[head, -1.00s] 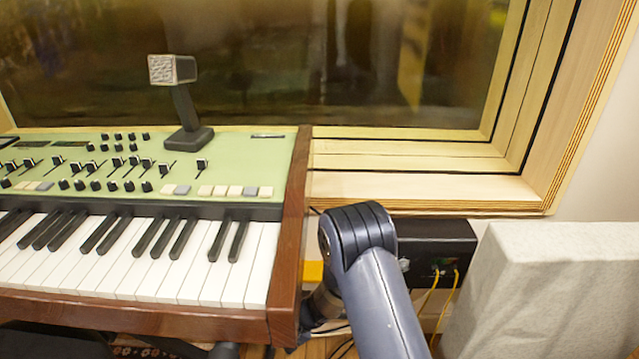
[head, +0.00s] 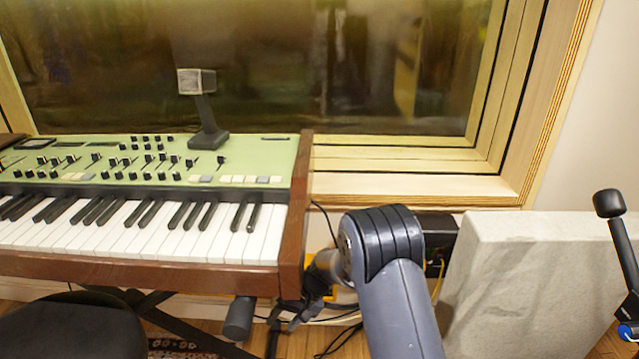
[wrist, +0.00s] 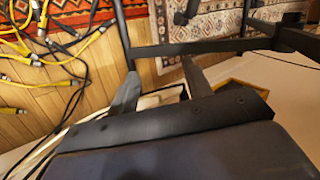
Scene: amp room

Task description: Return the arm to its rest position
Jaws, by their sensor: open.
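My arm's dark grey upper link and rounded joint rise at the lower middle of the head view, just right of the keyboard's wooden end. The lower part of the arm is largely hidden behind that joint. In the wrist view, my gripper (wrist: 158,84) has two dark fingers spread apart with nothing between them. It is over the floor by the keyboard stand's dark bars (wrist: 210,45).
The green-panelled keyboard (head: 150,268) stands at left, with a desk microphone (head: 205,110) on top. A stool seat (head: 75,330) is below it. A pale panel (head: 530,280) and a black microphone (head: 610,205) are at right. Yellow-plugged cables (wrist: 50,55) lie on the wood floor.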

